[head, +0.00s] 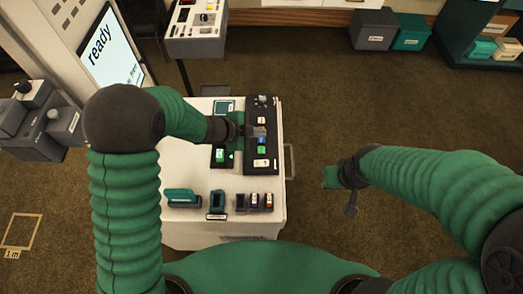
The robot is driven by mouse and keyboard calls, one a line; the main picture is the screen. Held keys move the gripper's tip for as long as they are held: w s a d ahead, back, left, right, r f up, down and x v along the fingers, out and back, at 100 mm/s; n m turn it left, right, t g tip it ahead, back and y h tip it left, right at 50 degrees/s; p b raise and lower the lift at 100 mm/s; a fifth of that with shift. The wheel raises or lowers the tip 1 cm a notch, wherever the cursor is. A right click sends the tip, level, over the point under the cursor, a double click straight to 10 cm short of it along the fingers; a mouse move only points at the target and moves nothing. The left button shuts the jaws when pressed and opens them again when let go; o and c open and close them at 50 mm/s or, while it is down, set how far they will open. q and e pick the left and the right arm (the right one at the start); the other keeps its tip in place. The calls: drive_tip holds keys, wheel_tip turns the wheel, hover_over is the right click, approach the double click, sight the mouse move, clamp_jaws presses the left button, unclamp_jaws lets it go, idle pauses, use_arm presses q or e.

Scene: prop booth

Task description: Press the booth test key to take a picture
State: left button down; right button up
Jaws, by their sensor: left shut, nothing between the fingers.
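A black control panel (249,165) lies on the white cart top. It carries a round knob (262,100) and several small keys, among them a blue and white key (261,121), a green key (262,142) and a white key (261,163). Their labels are too small to read, so I cannot tell which is the test key. My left gripper (258,131) is shut and empty over the panel, between the blue and white key and the green key; I cannot tell whether it touches. My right gripper (338,190) hangs right of the cart, its finger opening unclear.
A screen (110,47) reading "ready" stands at the upper left. Teal and dark small items (183,198) line the cart's near edge (200,228). A small stand (195,46) with controls stands behind. Bins (373,29) stand at the back; the brown floor on the right is clear.

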sight(259, 151)
use_arm(q)
wheel_tip(259, 151, down, 7)
drive_tip(key=b, duration=0.6)
drive_tip(key=shift+f, duration=0.3)
idle(1.4)
drive_tip(key=shift+f+b, duration=0.3)
drive_tip(key=shift+f, duration=0.4)
idle(0.4)
idle(0.4)
drive_tip(key=shift+r+p, duration=0.7)
drive_tip(key=shift+r, duration=0.1)
